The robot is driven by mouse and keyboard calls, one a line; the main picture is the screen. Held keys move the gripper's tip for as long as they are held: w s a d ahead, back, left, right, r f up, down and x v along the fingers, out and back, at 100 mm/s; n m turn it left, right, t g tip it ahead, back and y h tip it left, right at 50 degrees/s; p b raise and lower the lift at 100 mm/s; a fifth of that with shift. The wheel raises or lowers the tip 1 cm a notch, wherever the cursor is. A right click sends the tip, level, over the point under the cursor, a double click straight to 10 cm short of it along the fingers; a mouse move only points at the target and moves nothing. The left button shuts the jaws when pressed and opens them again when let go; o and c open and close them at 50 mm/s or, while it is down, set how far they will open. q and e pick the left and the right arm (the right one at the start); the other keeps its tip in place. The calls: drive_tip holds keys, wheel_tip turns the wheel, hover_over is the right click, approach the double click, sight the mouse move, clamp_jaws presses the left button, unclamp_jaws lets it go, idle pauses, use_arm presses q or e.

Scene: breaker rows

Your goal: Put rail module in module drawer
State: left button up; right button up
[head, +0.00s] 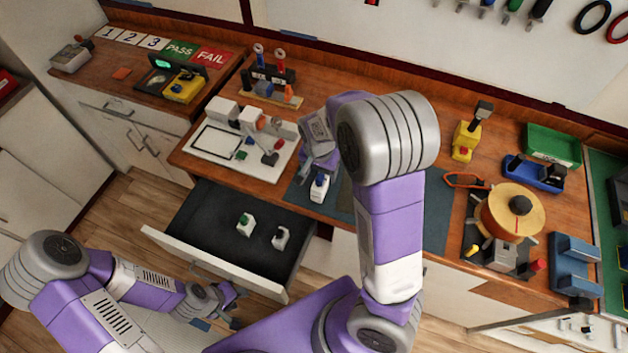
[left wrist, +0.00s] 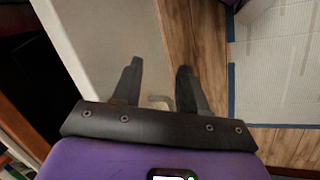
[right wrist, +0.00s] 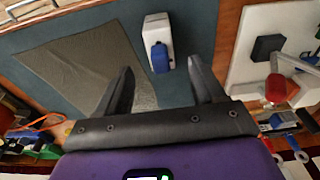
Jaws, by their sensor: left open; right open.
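A white rail module with a blue part (head: 319,187) sits on the dark blue mat near the table's front edge. It also shows in the right wrist view (right wrist: 158,42), beyond and between the fingertips. My right gripper (right wrist: 160,75) is open and empty above the mat, apart from the module; in the head view its fingers are partly hidden. The module drawer (head: 205,215) stands pulled open below the table. It holds a green-topped white module (head: 245,224) and a dark-and-white module (head: 281,237). My left gripper (head: 232,300) is open and empty near the drawer's front; a handle (left wrist: 158,99) shows between its fingers.
A white panel (head: 215,155) with several parts lies left of the mat. A grey cloth-like patch (right wrist: 90,70) lies on the mat. A round orange spool device (head: 510,215), a green bin (head: 552,146) and a yellow tool (head: 465,140) stand to the right. The drawer has bare floor inside.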

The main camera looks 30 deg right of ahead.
sight(320, 184)
drive_tip(key=shift+s+d+f, duration=0.1)
drive_tip(key=shift+s+f, duration=0.1)
drive_tip(key=shift+f, duration=0.3)
drive_tip(key=f, duration=0.2)
drive_tip(key=f+b, duration=0.1)
drive_tip(key=f, duration=0.1)
drive_tip(key=w+f+b, duration=0.1)
drive_tip(key=f, duration=0.1)
drive_tip(key=shift+d+f, duration=0.1)
drive_tip(key=shift+f, duration=0.3)
drive_tip(key=shift+s, duration=0.1)
drive_tip(key=shift+c, duration=0.4)
drive_tip(key=shift+r, duration=0.1)
drive_tip(key=c, duration=1.1)
